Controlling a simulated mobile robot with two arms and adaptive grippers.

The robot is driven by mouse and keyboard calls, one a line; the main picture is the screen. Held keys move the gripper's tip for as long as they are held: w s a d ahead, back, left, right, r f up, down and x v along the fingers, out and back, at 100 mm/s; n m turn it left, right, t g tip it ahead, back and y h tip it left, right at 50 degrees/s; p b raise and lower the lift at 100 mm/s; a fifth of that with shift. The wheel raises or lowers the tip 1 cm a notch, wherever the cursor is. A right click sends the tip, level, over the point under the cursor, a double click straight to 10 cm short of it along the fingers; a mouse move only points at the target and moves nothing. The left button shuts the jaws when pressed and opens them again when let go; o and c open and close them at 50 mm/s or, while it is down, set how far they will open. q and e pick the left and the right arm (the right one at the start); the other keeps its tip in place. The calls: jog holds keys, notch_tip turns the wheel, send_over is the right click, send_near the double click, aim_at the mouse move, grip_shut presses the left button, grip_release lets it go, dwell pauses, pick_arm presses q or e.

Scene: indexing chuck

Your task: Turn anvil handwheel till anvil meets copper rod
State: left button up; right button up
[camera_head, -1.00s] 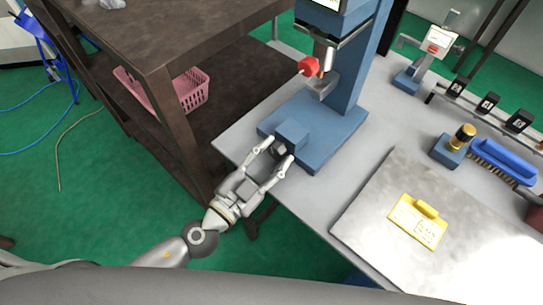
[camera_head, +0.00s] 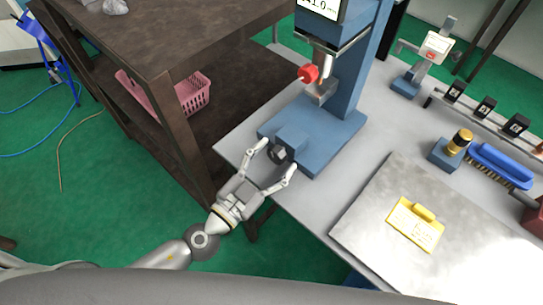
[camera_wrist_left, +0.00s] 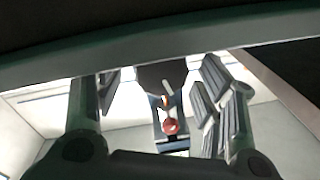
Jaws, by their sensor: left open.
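A blue bench instrument (camera_head: 330,135) stands on the grey table, with a display (camera_head: 322,8) at its top that is partly cut off. A dark round knob (camera_head: 279,154), which looks like the anvil handwheel, sits on the block at the front of its base. My left gripper (camera_head: 276,157) is open, with its fingers on either side of the knob; I cannot tell whether they touch it. A red knob (camera_head: 308,73) sits higher, beside the metal jaw parts (camera_head: 322,90). It also shows in the left wrist view (camera_wrist_left: 170,127). I cannot make out the copper rod clearly.
A bare metal plate (camera_head: 365,215) with a yellow tag (camera_head: 416,224) lies to the right. A blue brush (camera_head: 503,165), a brass-topped knob block (camera_head: 452,148) and a small gauge stand (camera_head: 408,82) are farther right. A brown shelf (camera_head: 165,70) with a pink basket (camera_head: 190,92) stands to the left.

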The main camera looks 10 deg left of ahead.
pick_arm(q)
jog(key=shift+r+n+p, duration=0.15)
jog(key=shift+n+p, duration=0.6)
jog(key=shift+p, duration=0.15)
jog(key=shift+r+n+p, duration=0.15)
jog(key=shift+n+p, duration=0.6)
jog(key=shift+p, duration=0.1)
jog(key=shift+s+a+f+b, duration=0.5)
jog(key=shift+s+f+b, duration=0.15)
jog(key=shift+s+b, duration=0.35)
jog(key=b+v, duration=0.5)
jog(key=v, duration=0.4)
jog(key=w+a+f+g+y, duration=0.1)
jog(key=a+f, duration=0.3)
jog(key=f, duration=0.4)
jog(key=w+a+f+g+y, duration=0.1)
jog(key=w+a+f+y, duration=0.1)
jog(key=f, duration=0.6)
jog(key=w+a+f+g+y, duration=0.1)
jog(key=a+f+y, duration=0.3)
jog(key=f, duration=0.4)
jog(key=shift+w+a+n+g, duration=0.4)
jog(key=shift+w+a, duration=0.15)
jog(key=shift+a, duration=0.25)
